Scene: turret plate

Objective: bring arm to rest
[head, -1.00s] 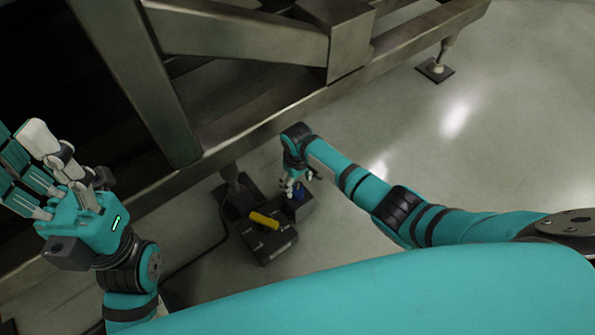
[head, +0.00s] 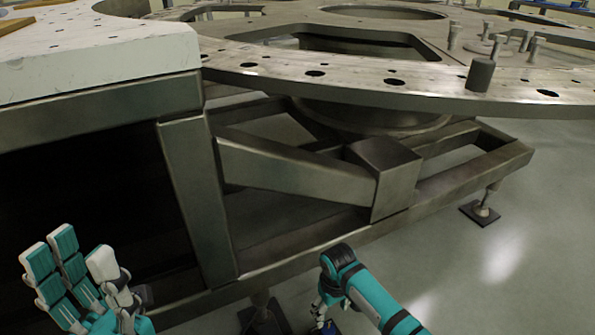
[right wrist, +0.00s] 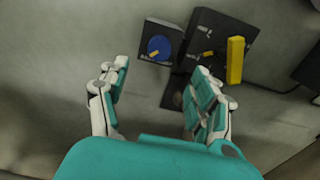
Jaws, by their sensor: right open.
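My right gripper (head: 318,308) shows low in the head view, hanging below the steel frame, with its arm coming in from the bottom right. In the right wrist view it (right wrist: 160,88) is open and empty, its white and teal fingers spread apart.
A dark box (right wrist: 212,40) with a yellow bar (right wrist: 236,60) lies beside the grey block on the floor. A heavy steel frame (head: 300,175) carries a plate with holes (head: 340,78) and upright pins. A white slab (head: 100,62) is at left.

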